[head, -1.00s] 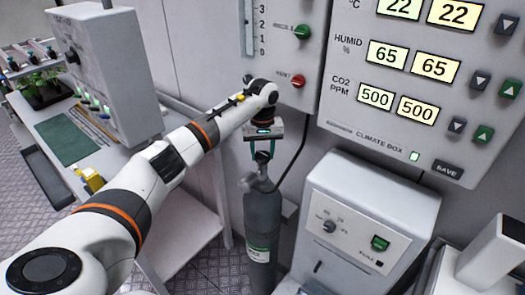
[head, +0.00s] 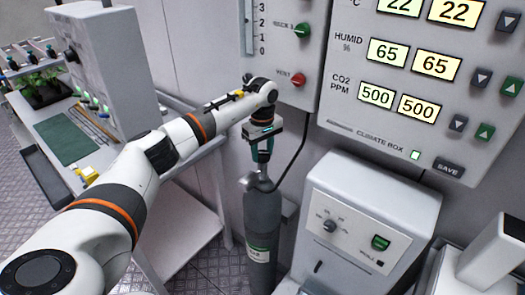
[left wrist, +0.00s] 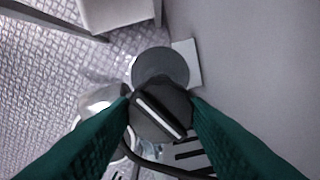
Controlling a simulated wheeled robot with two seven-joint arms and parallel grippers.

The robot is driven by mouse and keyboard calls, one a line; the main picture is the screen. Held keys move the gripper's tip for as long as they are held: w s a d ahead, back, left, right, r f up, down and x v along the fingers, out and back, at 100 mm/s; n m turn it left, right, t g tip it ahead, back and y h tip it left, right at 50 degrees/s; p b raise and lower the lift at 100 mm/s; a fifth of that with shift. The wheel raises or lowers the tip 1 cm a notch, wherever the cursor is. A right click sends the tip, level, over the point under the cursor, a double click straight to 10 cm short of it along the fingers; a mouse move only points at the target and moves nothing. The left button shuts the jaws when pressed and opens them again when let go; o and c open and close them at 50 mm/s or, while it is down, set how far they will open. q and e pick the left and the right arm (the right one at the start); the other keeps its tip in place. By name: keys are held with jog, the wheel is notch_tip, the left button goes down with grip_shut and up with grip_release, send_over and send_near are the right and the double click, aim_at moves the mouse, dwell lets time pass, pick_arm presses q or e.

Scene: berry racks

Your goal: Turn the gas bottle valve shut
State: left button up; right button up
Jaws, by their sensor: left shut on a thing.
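The grey gas bottle (head: 262,222) stands upright on the floor below the wall panels, with a label low on its side. Its dark round valve knob (left wrist: 160,112), with a pale stripe across the top, shows in the left wrist view. My left gripper (head: 262,166) points straight down over the bottle top. Its green fingers (left wrist: 160,105) are shut on the knob, one on each side. In the head view the fingers mostly hide the knob. My right gripper is in neither view.
A black hose (head: 297,155) runs from the bottle top up to the wall. A white box with a dial (head: 365,225) stands close to the right of the bottle. A white bench (head: 185,232) is on the left. The climate box panel (head: 400,90) hangs above right.

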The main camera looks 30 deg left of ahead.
pick_arm(q)
jog(key=n, duration=0.3)
jog(key=shift+r+n, duration=0.1)
jog(key=shift+n, duration=0.3)
jog(key=n, duration=0.3)
jog(key=shift+n, duration=0.3)
jog(key=n, duration=0.3)
jog(key=shift+n+p, duration=0.3)
jog(key=n, duration=0.4)
jog(key=shift+n+p, duration=0.3)
jog(key=n, duration=0.3)
jog(key=shift+n+p, duration=0.3)
jog(key=shift+p, duration=0.05)
jog(key=n, duration=0.3)
jog(key=shift+n+p, duration=0.3)
jog(key=shift+p, duration=0.05)
jog(key=n+p, duration=0.1)
jog(key=n, duration=0.2)
jog(key=shift+n, duration=0.3)
jog(key=shift+n+p, duration=0.35)
jog(key=shift+n, duration=1.55)
